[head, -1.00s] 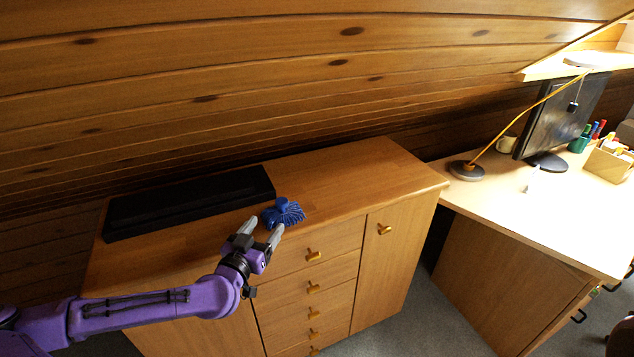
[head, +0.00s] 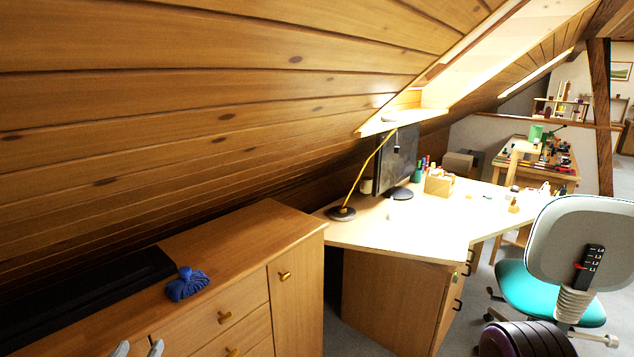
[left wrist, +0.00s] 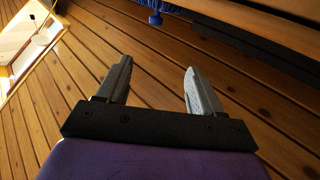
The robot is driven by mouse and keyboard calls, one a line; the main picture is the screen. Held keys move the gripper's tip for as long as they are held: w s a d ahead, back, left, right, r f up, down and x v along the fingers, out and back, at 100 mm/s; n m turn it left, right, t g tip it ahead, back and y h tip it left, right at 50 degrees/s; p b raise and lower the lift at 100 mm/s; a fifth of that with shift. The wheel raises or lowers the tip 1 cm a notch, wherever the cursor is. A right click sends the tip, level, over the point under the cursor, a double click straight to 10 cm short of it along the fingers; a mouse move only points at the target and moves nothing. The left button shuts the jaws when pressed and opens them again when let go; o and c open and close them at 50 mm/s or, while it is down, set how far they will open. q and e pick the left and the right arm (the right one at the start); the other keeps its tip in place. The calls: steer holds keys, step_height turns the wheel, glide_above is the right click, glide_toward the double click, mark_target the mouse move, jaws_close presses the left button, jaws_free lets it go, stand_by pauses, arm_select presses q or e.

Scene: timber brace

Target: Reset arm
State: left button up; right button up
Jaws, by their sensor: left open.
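My left gripper (head: 137,349) shows only as two grey fingertips at the bottom edge of the head view. In the left wrist view its two fingers (left wrist: 158,82) stand apart with nothing between them. A blue brush-like object (head: 187,284) lies on top of the wooden cabinet (head: 232,238), beyond and right of the fingertips, apart from them. It also shows small at the top of the left wrist view (left wrist: 155,17). My right gripper is in neither view.
A long black case (head: 100,296) lies along the back of the cabinet top. The sloped wooden ceiling (head: 200,110) comes down low behind it. A desk (head: 430,222) with a lamp (head: 342,212) and monitor (head: 398,158) stands right, and an office chair (head: 560,260) further right.

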arm_select(q)
steer(key=s+d+f+n+g+h, duration=0.1)
steer(key=s+d+f+n+g, duration=0.25)
steer(key=f+n, duration=0.3)
steer(key=s+d+f+n+g, duration=0.2)
steer(key=s+f+n+g, duration=0.25)
steer(key=f, duration=0.35)
steer(key=s+f+m+g+y, duration=0.1)
steer(key=s+f+m+g, duration=0.1)
steer(key=s+f, duration=0.4)
steer(key=s+f+m+g+y, duration=0.1)
steer(key=s+f+m+g, duration=0.2)
steer(key=s, duration=1.1)
step_height(320, 180, down, 3)
steer(key=shift+f+m+g+y, duration=0.2)
steer(key=shift+m+g+y, duration=0.1)
steer(key=shift+g, duration=0.6)
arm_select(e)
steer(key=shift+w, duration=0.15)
